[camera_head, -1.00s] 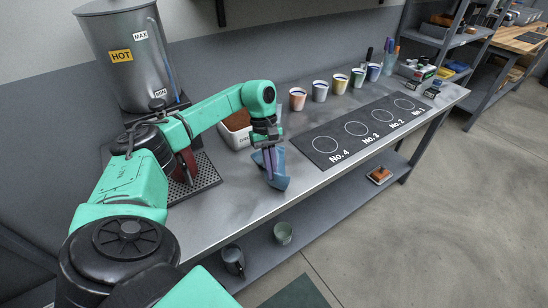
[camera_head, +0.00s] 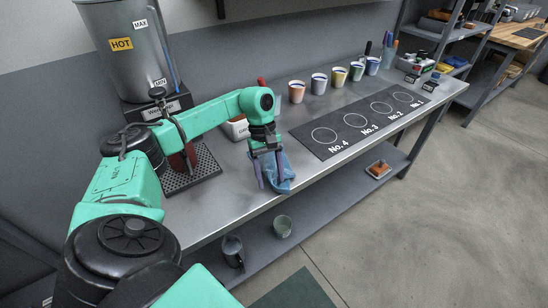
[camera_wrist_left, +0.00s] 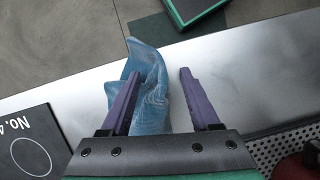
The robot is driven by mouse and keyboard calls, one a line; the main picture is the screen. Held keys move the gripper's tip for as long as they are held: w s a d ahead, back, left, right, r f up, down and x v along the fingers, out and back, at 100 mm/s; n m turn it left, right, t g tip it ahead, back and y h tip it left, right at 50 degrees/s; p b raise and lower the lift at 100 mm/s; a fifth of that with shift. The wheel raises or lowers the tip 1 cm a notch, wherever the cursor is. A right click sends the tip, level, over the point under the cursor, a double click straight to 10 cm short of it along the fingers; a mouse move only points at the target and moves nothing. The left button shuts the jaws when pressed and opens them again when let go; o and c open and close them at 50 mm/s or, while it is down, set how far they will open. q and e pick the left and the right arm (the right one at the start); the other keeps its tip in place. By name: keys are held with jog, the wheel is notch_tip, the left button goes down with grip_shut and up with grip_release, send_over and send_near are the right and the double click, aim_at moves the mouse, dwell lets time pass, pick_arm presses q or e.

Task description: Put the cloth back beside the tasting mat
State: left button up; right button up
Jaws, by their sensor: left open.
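The crumpled blue cloth (camera_head: 284,172) is on the steel bench, just left of the No. 4 end of the dark tasting mat (camera_head: 345,137). My left gripper (camera_head: 269,184) is open and low over the cloth, pointing down. In the left wrist view the purple fingers (camera_wrist_left: 160,75) are spread apart. The cloth (camera_wrist_left: 152,108) lies partly between them and partly behind the left finger, with clear space before the right finger. The mat's corner (camera_wrist_left: 52,128) shows at the left there. My right gripper is not in view.
Several cups (camera_head: 318,83) line the back behind the mat. A white container (camera_head: 236,129) stands behind my gripper, and a drip tray (camera_head: 196,173) is to its left. The bench's front edge is close to the cloth.

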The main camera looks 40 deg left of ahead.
pick_arm(q)
jog(key=r, duration=0.1)
jog(key=r+p, duration=0.1)
jog(key=s+r+p, duration=0.1)
jog(key=shift+d, duration=0.3)
notch_tip(320, 180, up, 7)
jog(key=s+d+p, duration=0.2)
jog(key=p, duration=0.2)
jog(key=shift+s, duration=0.3)
jog(key=c, duration=0.4)
jog(key=shift+w+a+f, duration=0.15)
jog(key=shift+w+a, duration=0.15)
jog(key=shift+w, duration=0.05)
jog(key=c, duration=0.6)
jog(key=w+a+f, duration=0.2)
jog(key=w+a, duration=0.1)
jog(key=shift+w+a, duration=0.1)
jog(key=shift+a, duration=0.15)
notch_tip(320, 180, down, 3)
jog(key=shift+a+r, duration=0.15)
jog(key=shift+f, duration=0.2)
